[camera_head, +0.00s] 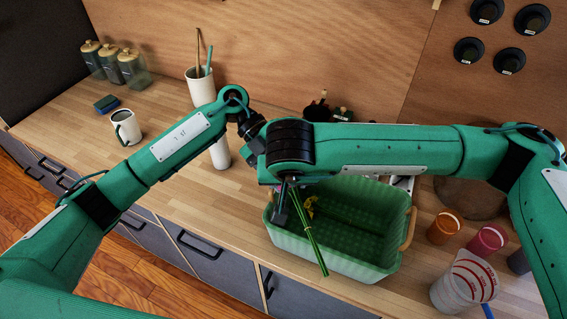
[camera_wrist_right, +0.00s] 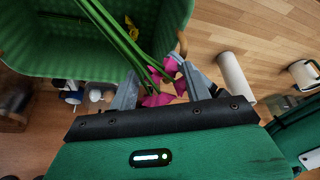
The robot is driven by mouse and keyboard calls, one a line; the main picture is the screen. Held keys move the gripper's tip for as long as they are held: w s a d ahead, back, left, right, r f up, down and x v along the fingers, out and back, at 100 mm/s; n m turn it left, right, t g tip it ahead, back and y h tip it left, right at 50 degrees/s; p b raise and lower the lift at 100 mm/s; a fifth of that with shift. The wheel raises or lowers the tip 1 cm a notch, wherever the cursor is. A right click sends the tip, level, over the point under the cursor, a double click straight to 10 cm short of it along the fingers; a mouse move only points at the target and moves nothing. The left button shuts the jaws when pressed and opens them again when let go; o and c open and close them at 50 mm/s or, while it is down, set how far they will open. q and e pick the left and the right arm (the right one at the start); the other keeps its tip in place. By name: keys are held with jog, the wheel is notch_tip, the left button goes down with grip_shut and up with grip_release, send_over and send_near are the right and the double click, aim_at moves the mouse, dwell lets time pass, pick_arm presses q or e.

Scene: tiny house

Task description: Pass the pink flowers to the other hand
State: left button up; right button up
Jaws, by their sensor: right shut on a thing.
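The pink flowers (camera_wrist_right: 160,90) show in the right wrist view, with pink petals between and around the fingers of my right gripper (camera_wrist_right: 161,82). That gripper is shut on them. Their long green stems (camera_head: 308,235) hang down across the front of the green basket in the head view. The petals are mostly hidden there behind my right wrist. In the head view my right gripper (camera_head: 284,205) points down over the basket's left side. My left arm reaches in from the left and its wrist ends against my right wrist. My left gripper is hidden behind it.
The green basket (camera_head: 330,265) stands below, with a small yellow flower (camera_head: 310,205) in it. Orange and pink cups (camera_head: 487,240) and a white-and-red cup (camera_head: 465,285) stand to the right. A mug (camera_head: 126,128), utensil holder (camera_head: 201,88) and canisters stand left.

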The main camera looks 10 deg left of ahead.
pick_arm(q)
jog(key=c, duration=1)
jog(key=shift+c, duration=0.3)
pick_arm(e)
jog(key=o, duration=1)
